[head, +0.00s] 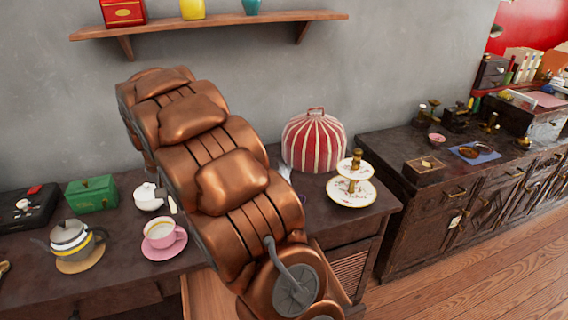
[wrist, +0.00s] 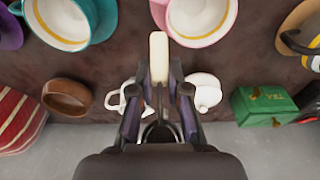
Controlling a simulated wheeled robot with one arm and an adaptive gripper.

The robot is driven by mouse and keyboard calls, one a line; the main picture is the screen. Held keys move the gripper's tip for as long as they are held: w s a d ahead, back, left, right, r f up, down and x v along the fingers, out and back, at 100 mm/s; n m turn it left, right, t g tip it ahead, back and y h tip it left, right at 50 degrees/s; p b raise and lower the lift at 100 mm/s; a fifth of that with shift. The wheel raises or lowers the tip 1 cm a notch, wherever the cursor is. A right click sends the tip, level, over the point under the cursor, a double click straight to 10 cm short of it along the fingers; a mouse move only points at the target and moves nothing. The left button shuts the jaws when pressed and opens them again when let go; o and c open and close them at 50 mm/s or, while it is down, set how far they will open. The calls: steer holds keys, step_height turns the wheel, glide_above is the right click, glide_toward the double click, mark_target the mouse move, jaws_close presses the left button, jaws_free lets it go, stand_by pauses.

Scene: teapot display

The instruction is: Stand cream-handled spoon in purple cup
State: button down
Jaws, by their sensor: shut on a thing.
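The cream-handled spoon is in my gripper (wrist: 158,98), which is shut on it. In the wrist view its cream handle (wrist: 158,55) points up the picture, toward the cups, and its lower part is mostly hidden between the fingers. The handle end also seems to show left of my arm in the head view (head: 172,205). A purple piece, likely the purple cup or its saucer, is cut off at the left edge of the wrist view (wrist: 9,31). In the head view my arm hides the gripper and most of the area behind it.
A pink cup (wrist: 203,17) and a teal cup (wrist: 68,22) flank the handle. A wooden bowl (wrist: 67,96), a white lidded pot (wrist: 205,92) and a green box (wrist: 262,107) stand nearby. A teapot (head: 70,238), striped cozy (head: 314,142) and tiered stand (head: 352,190) share the counter.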

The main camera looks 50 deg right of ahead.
steer(key=s+d+r+m+g+h+b, duration=0.1)
steer(key=s+d+r+m+g+h, duration=0.1)
steer(key=s+d+m, duration=0.55)
steer(key=s+d+r+m+g+h+b, duration=0.1)
steer(key=s+d+m, duration=0.35)
steer(key=d, duration=0.55)
steer(key=s+d+r+m+g+h+b, duration=0.1)
steer(key=s+d+r+m+g+h, duration=0.1)
steer(key=s+d+m, duration=0.55)
steer(key=shift+n, duration=0.65)
steer(key=shift+w+d+f+b, duration=0.3)
steer(key=shift+f+b, duration=0.45)
steer(key=shift+f, duration=1.2)
steer(key=shift+w+d+f+b, duration=0.3)
steer(key=shift+f+b, duration=0.4)
steer(key=shift+f, duration=1.2)
steer(key=shift+w+d+f+b, duration=0.3)
steer(key=shift+f+b, duration=0.45)
steer(key=shift+f, duration=1.2)
steer(key=c, duration=1.1)
jaws_free()
steer(key=shift+o, duration=0.2)
steer(key=shift+w+a+r, duration=0.1)
steer(key=shift+r, duration=0.05)
steer(key=v, duration=1.1)
steer(key=shift+a+r, duration=0.3)
steer(key=shift+r, duration=0.05)
steer(key=shift+d, duration=0.1)
